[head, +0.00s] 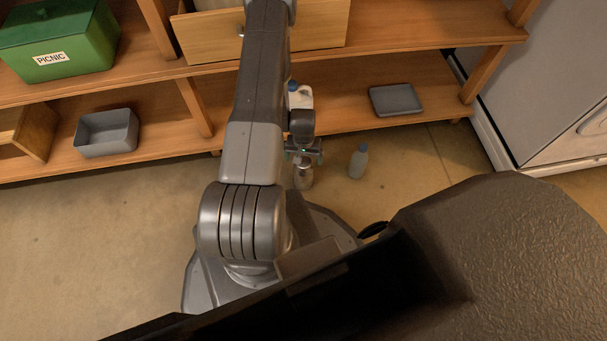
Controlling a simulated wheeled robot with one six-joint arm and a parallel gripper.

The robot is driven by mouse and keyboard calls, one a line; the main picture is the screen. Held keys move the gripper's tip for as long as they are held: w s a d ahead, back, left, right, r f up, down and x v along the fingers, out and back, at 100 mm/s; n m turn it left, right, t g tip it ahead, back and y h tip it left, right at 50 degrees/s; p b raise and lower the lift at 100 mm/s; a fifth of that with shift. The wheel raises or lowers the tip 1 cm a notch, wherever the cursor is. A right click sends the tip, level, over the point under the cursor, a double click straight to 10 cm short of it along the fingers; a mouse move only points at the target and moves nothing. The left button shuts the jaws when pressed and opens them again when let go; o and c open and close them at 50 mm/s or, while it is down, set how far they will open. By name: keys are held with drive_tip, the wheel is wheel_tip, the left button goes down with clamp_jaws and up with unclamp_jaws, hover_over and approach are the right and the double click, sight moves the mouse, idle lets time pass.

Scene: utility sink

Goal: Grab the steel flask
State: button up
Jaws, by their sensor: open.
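A small steel-looking flask (304,178) stands on the floor just in front of the lower shelf, close to my base. My gripper (304,158) points down right above it, at or around its top. The gripper is open. Its fingers are small and partly hidden here, so I cannot tell whether they touch the flask. The flask's upper part is partly covered by the gripper.
A grey bottle with a pale blue cap (357,161) stands on the floor to the right. The lower shelf holds a grey tray (396,100) and a grey bin (107,133). A wooden drawer (207,37) sticks out above.

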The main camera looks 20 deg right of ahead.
sight(303, 173)
wheel_tip(303, 173, down, 5)
drive_tip(key=shift+s+f+b, duration=0.1)
drive_tip(key=shift+f+b, duration=0.1)
drive_tip(key=shift+b, duration=1)
drive_tip(key=shift+r, duration=0.1)
drive_tip(key=c, duration=1.8)
drive_tip(key=shift+r, duration=0.1)
